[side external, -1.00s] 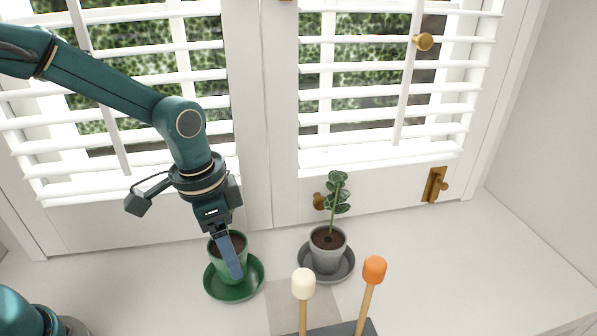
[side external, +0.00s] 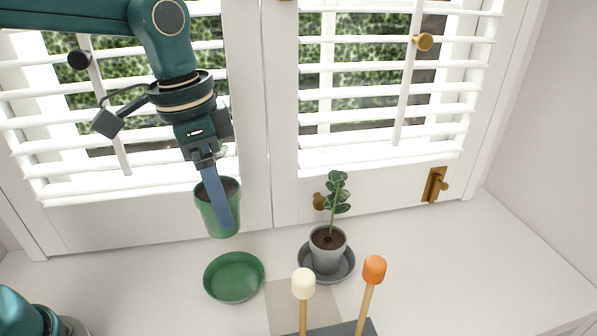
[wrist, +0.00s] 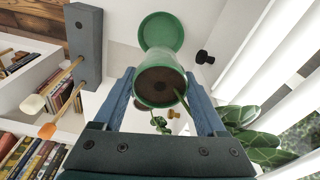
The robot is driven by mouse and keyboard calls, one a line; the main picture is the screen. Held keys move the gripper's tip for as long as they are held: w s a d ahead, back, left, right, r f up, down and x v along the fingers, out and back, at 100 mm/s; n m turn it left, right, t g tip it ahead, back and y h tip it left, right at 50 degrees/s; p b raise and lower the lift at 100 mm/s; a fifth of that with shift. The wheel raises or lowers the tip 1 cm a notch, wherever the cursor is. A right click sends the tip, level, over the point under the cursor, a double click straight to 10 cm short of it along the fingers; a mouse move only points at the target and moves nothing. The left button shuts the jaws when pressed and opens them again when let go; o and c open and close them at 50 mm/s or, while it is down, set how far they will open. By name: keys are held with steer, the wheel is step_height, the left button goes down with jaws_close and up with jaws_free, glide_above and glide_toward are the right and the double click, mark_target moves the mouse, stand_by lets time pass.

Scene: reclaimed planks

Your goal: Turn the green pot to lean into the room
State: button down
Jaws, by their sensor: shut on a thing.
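My gripper (side external: 222,212) is shut on the green pot (side external: 204,212) and holds it in the air, slightly tilted, in front of the shutters. One blue finger crosses the pot's near side. In the wrist view the pot (wrist: 160,62) sits between both fingers, its soil facing the camera. A stem rises from the soil, bending right towards large green leaves (wrist: 264,153) beside the white slats. In the side view this plant is hidden behind my gripper. The green saucer (side external: 234,278) stands empty on the sill below the pot; it also shows in the wrist view (wrist: 161,28).
A grey pot (side external: 325,262) with a small leafy plant stands on a grey saucer (side external: 346,272) to the right. In front, sticks with a cream head (side external: 303,283) and an orange head (side external: 374,269) rise from a dark block. White shutters (side external: 360,150) stand close behind. The sill's right is clear.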

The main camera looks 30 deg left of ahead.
steer(key=shift+r, duration=0.25)
steer(key=shift+w, duration=0.15)
steer(key=f+n, duration=0.1)
steer(key=f, duration=0.1)
steer(key=w+f+n, duration=0.1)
steer(key=f+n, duration=0.1)
steer(key=shift+w+f, duration=0.15)
steer(key=shift+f, duration=0.1)
steer(key=shift+n, duration=0.5)
steer(key=f, duration=0.1)
steer(key=s+f, duration=0.1)
steer(key=f, duration=0.3)
steer(key=shift+s, duration=0.3)
steer(key=shift+f, duration=1.45)
